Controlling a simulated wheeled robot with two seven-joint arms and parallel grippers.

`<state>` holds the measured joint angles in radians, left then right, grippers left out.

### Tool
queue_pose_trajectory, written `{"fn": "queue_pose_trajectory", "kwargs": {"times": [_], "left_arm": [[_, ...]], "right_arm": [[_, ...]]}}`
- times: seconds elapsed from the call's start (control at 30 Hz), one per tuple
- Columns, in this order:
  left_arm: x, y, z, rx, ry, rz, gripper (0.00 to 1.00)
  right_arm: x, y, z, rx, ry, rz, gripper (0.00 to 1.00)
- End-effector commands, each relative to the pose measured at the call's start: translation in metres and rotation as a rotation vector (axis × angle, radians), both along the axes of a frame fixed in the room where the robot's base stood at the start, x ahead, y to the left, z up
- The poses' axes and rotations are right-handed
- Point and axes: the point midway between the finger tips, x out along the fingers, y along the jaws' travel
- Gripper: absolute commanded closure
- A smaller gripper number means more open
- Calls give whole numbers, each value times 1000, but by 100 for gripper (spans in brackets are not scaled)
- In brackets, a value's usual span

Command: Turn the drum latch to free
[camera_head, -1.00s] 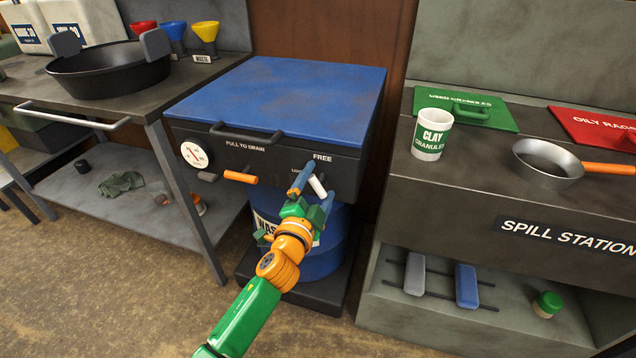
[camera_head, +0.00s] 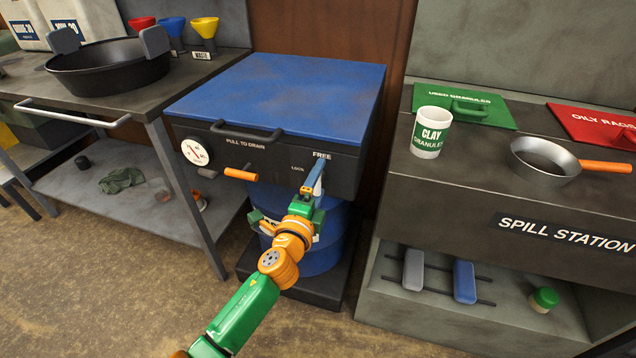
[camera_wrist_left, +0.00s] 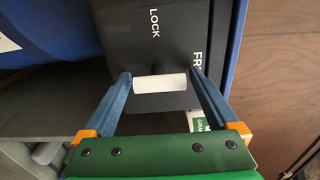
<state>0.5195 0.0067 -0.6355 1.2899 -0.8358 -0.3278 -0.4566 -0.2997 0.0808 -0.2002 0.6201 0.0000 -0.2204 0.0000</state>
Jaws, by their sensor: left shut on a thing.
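The drum latch is a white handle (camera_wrist_left: 160,83) on the dark front panel (camera_head: 275,165) of the blue-topped drum station. In the left wrist view it lies between my two blue fingertips, with the LOCK label above it and the FREE label to the right. My left gripper (camera_head: 316,178) is shut on this handle, just below the FREE label in the head view; it also shows in the left wrist view (camera_wrist_left: 161,80). My right gripper is not in view.
An orange handle (camera_head: 241,174) and a black pull bar (camera_head: 247,133) are on the same panel, left of the latch. A blue drum (camera_head: 322,258) stands below. The spill station with a clay granules cup (camera_head: 431,132) is to the right, and a workbench with a black pan (camera_head: 108,75) to the left.

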Motion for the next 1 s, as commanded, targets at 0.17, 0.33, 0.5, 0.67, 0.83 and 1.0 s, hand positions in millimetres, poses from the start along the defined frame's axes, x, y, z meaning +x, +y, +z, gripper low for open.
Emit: {"fn": "queue_pose_trajectory", "kwargs": {"times": [0.17, 0.33, 0.5, 0.67, 0.83, 1.0], "left_arm": [[0, 0, -1, 10, -1, 0, 62], [0, 0, -1, 11, -1, 0, 62], [0, 0, -1, 10, -2, 0, 0], [0, 0, 0, 9, -2, 0, 0], [-14, 5, 1, 9, 0, 1, 0], [-41, 14, 1, 9, 0, 0, 0]], "right_arm": [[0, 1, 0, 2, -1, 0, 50], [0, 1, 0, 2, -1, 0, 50], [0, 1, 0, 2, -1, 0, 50], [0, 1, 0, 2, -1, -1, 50], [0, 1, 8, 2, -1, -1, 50], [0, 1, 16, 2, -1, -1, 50]]}}
